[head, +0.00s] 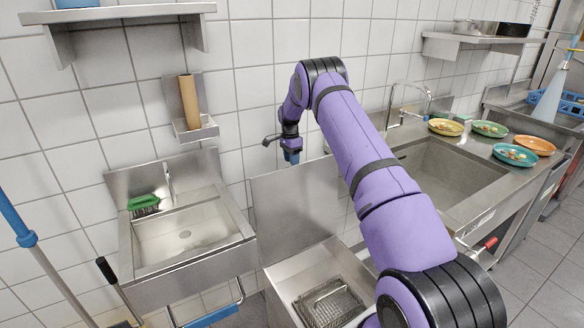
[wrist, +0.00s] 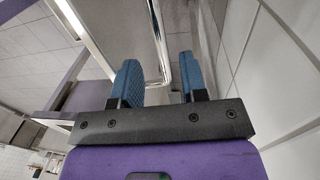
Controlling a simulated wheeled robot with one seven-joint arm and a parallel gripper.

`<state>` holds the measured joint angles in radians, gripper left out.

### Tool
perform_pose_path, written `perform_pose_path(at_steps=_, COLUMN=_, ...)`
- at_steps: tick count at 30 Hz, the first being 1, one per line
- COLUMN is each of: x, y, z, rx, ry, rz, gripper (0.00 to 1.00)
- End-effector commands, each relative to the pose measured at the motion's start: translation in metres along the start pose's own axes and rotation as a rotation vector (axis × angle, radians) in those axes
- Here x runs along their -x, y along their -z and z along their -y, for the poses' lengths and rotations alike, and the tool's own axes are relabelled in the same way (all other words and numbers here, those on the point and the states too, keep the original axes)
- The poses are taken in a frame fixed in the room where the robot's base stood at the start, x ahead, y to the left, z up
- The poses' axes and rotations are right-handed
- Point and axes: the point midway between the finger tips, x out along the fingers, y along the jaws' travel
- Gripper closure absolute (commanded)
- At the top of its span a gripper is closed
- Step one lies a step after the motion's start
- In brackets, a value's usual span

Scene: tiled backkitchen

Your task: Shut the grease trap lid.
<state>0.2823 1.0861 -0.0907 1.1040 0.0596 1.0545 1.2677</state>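The grease trap (head: 282,276) is an open steel box low in the middle of the head view. Its lid (head: 292,203) is a flat steel panel standing raised at the back, near the tiled wall. A wire basket (head: 330,304) shows inside the trap. My gripper (head: 291,157) points down at the lid's top edge, near its middle; whether it touches the lid I cannot tell. In the wrist view the two blue fingers (wrist: 159,65) stand apart, and a shiny metal bar shows in the gap beyond them. Nothing is clearly held.
A hand sink (head: 187,235) with a green brush (head: 144,204) stands left of the trap. A sink counter (head: 455,170) with several plates of scraps is to the right. A small holder (head: 196,130) and shelf (head: 128,14) hang on the wall. My arm hides part of the trap's right side.

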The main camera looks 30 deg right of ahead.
Motion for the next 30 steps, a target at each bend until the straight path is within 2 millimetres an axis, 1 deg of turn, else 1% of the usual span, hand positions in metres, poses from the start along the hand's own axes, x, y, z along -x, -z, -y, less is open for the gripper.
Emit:
perform_pose_path(at_steps=1, x=-0.009, y=0.000, z=-0.001, rx=0.000, ry=-0.003, rz=0.001, gripper=0.60)
perform_pose_path(at_steps=3, x=-0.018, y=0.000, z=0.000, rx=0.000, ry=-0.002, rz=0.001, gripper=0.60)
perform_pose_path(at_steps=7, x=-0.029, y=0.000, z=0.000, rx=0.000, ry=-0.001, rz=0.001, gripper=0.60)
perform_pose_path(at_steps=12, x=-0.035, y=0.000, z=0.000, rx=0.000, ry=0.000, rz=0.001, gripper=0.60)
perform_pose_path(at_steps=19, x=-0.035, y=0.000, z=0.000, rx=0.000, ry=0.000, rz=0.001, gripper=0.60)
perform_pose_path(at_steps=20, x=-0.035, y=0.000, z=0.000, rx=0.000, ry=0.000, rz=0.001, gripper=0.67)
perform_pose_path(at_steps=21, x=-0.035, y=0.000, z=0.000, rx=0.000, ry=0.000, rz=0.001, gripper=0.76)
perform_pose_path(at_steps=23, x=-0.035, y=0.000, z=0.000, rx=0.000, ry=0.000, rz=0.001, gripper=0.90)
perform_pose_path(at_steps=24, x=-0.035, y=0.000, z=0.000, rx=0.000, ry=0.000, rz=0.001, gripper=0.99)
perform_pose_path(at_steps=30, x=-0.035, y=0.000, z=0.000, rx=0.001, ry=0.001, rz=0.000, gripper=1.00)
